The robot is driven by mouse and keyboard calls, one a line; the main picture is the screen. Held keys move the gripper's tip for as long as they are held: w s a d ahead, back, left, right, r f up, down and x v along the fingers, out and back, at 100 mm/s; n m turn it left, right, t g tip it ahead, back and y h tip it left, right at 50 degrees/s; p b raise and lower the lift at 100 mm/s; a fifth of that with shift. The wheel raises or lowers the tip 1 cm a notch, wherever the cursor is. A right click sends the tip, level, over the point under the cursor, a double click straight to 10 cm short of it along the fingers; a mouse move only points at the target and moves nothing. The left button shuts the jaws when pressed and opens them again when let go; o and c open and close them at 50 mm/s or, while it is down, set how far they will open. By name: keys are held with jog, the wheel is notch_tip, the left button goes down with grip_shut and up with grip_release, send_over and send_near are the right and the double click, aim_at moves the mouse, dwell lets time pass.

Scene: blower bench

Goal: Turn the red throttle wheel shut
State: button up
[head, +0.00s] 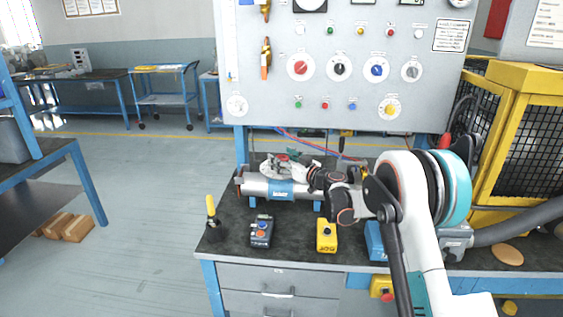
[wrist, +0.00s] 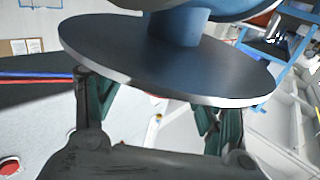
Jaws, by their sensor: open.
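A silver cylinder blower (head: 258,187) with a blue label lies on the dark bench. A pale round fitting sits on top of it, with a small red patch (head: 283,158) that may be the red throttle wheel; its full shape is hidden. My gripper (head: 292,158) reaches in from the right, at or just above the fitting. In the wrist view a large dark grey disc (wrist: 165,62) on a blue stem fills the top. My gripper's two green-padded fingers (wrist: 155,108) stand apart, with their tips close to the disc's edge. I cannot tell whether they touch it.
A yellow-handled tool (head: 211,208), a dark control box (head: 261,231) and a yellow box (head: 327,236) stand along the bench front. A grey panel (head: 345,100) with knobs rises behind. A yellow cage (head: 520,140) stands at right. The floor at left is mostly clear.

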jog(key=shift+w+a, duration=0.2)
jog(key=shift+a, duration=0.05)
jog(key=c, duration=1.1)
jog(key=shift+m+t+h, duration=0.3)
jog(key=shift+h, duration=0.1)
